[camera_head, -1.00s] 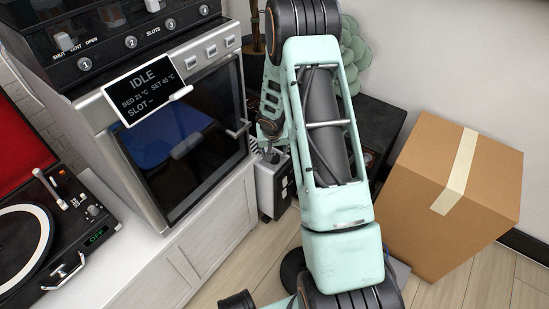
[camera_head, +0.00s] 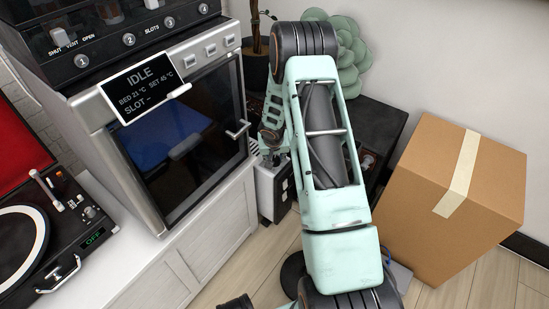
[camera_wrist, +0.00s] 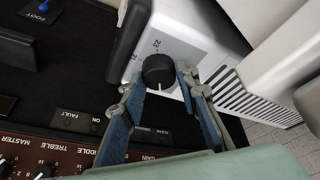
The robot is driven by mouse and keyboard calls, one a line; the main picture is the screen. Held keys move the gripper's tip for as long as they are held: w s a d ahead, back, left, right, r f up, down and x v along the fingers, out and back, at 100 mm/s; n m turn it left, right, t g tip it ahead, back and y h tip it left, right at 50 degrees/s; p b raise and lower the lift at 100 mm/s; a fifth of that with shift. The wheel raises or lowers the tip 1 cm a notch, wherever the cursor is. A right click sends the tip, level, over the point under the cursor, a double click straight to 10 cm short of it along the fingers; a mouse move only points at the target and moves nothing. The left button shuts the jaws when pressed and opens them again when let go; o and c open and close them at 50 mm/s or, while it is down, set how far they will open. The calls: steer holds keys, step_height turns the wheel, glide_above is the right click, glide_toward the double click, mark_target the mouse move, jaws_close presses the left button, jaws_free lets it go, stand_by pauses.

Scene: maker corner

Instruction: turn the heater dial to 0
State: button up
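The heater (camera_head: 268,192) is a white box on the floor beside the cabinet, partly hidden by my arm. In the wrist view its white top (camera_wrist: 196,52) carries a round black dial (camera_wrist: 157,70) with a white pointer mark toward the bottom of the picture. Small printed marks show beside the dial; I cannot read them surely. My gripper (camera_wrist: 160,78) has its fingers apart, one on each side of the dial, with the tips close to its rim. I cannot tell whether they touch it. In the head view my gripper (camera_head: 271,152) is over the heater's top; the dial is hidden there.
A black amplifier (camera_wrist: 75,120) with knobs and a brown panel lies close beside the heater. A pale slatted body (camera_wrist: 285,60) stands close on the right. The oven (camera_head: 185,140) on its white cabinet (camera_head: 215,235) is left; a cardboard box (camera_head: 450,200) is right.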

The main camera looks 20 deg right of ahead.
steer(key=shift+c, duration=1.2)
steer(key=shift+r+p, duration=0.1)
steer(key=shift+p, duration=0.3)
steer(key=n+p, duration=0.1)
steer(key=n+y+p, duration=0.1)
steer(key=p, duration=0.1)
steer(key=n+p, duration=0.1)
steer(key=p, duration=0.1)
steer(key=shift+s+d+r+n+y, duration=0.15)
steer(key=shift+r+n+y, duration=0.15)
steer(key=shift+n, duration=0.1)
steer(key=n+y+p, duration=0.1)
steer(key=n+p, duration=0.2)
steer(key=p, duration=0.1)
steer(key=shift+d+f, duration=0.1)
steer(key=shift+f, duration=0.1)
steer(key=n, duration=0.1)
steer(key=n+y, duration=0.1)
steer(key=n, duration=0.1)
steer(key=shift+f, duration=0.35)
steer(key=shift+d+n+y+b, duration=0.1)
steer(key=shift+n+y+b, duration=0.4)
steer(key=shift+n+b, duration=0.4)
steer(key=shift+r+g, duration=0.15)
steer(key=shift+g, duration=0.15)
